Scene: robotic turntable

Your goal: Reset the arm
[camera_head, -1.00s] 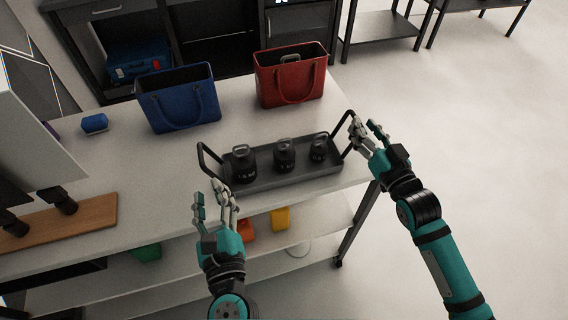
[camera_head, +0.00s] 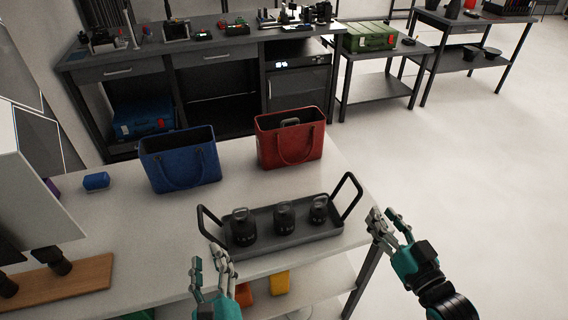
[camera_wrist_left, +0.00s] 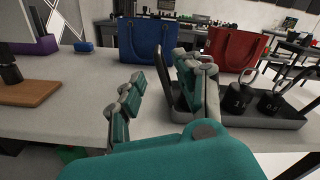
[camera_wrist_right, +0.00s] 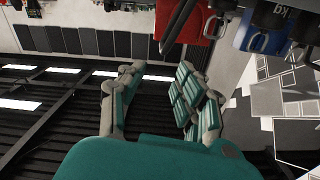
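My left gripper (camera_head: 211,266) is open and empty, just in front of the table's near edge, below the tray's left handle in the head view. In the left wrist view its fingers (camera_wrist_left: 160,95) are spread, with the tray behind them. My right gripper (camera_head: 383,226) is open and empty, to the right of the tray and apart from its right handle. In the right wrist view its fingers (camera_wrist_right: 158,85) are spread with nothing between them. The dark grey tray (camera_head: 328,232) has two upright black handles and holds three black weights (camera_head: 284,217) in a row.
A blue bag (camera_head: 180,163) and a red bag (camera_head: 290,139) stand behind the tray on the white table (camera_head: 135,235). A wooden board (camera_head: 85,278) lies at left. An orange thing (camera_head: 280,282) is on the lower shelf. The floor at right is clear.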

